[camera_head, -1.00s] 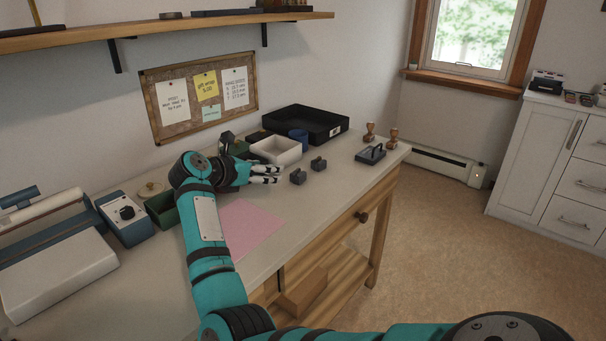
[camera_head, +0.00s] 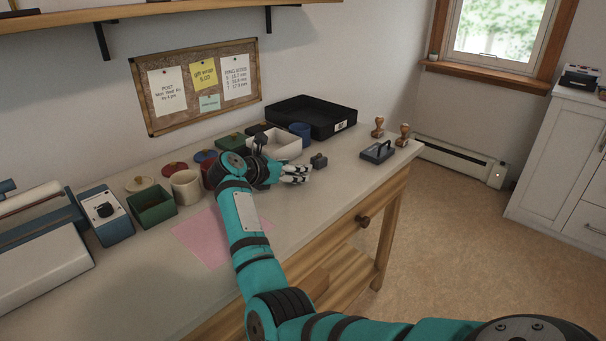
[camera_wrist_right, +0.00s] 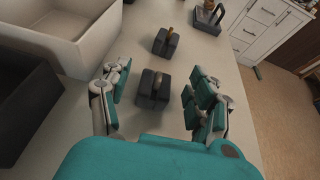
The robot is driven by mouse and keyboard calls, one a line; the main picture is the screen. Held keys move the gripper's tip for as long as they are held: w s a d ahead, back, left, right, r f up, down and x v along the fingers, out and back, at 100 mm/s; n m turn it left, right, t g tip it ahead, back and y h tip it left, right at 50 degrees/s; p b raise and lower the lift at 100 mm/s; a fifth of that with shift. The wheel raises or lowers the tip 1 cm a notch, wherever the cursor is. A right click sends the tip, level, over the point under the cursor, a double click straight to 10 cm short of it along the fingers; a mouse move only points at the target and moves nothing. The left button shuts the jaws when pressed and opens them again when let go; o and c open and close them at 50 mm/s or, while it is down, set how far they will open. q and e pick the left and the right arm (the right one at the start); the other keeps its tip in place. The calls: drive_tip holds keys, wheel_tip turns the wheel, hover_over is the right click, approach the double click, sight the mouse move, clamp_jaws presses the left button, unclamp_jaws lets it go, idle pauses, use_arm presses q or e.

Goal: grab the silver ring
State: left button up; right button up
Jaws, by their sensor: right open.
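My right gripper (camera_head: 296,173) is open over the workbench. In the right wrist view, its fingers (camera_wrist_right: 153,84) spread on either side of a small dark block (camera_wrist_right: 149,92), apart from it. A thin ring-like band stands upright in that block; its colour is too unclear to call silver. A second dark block (camera_wrist_right: 165,44) with a brownish-gold band stands farther ahead; it also shows in the head view (camera_head: 318,161). The nearer block is hidden by the gripper in the head view. I cannot tell which band is the silver ring. My left gripper is not in view.
A white open box (camera_head: 288,145) and a black tray (camera_head: 325,121) stand behind the gripper. A handled dark block (camera_head: 377,152) and wooden stamps (camera_head: 403,136) stand at the right end. Pots line the left. The front bench strip around a pink sheet (camera_head: 205,240) is clear.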

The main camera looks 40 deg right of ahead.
drive_tip(key=shift+w+a+r, duration=0.1)
drive_tip(key=shift+a+r, duration=0.05)
drive_tip(key=shift+a, duration=0.2)
drive_tip(key=shift+c, duration=0.2)
drive_tip(key=shift+a+r, duration=0.1)
drive_tip(key=shift+c, duration=1.2)
drive_tip(key=c, duration=0.7)
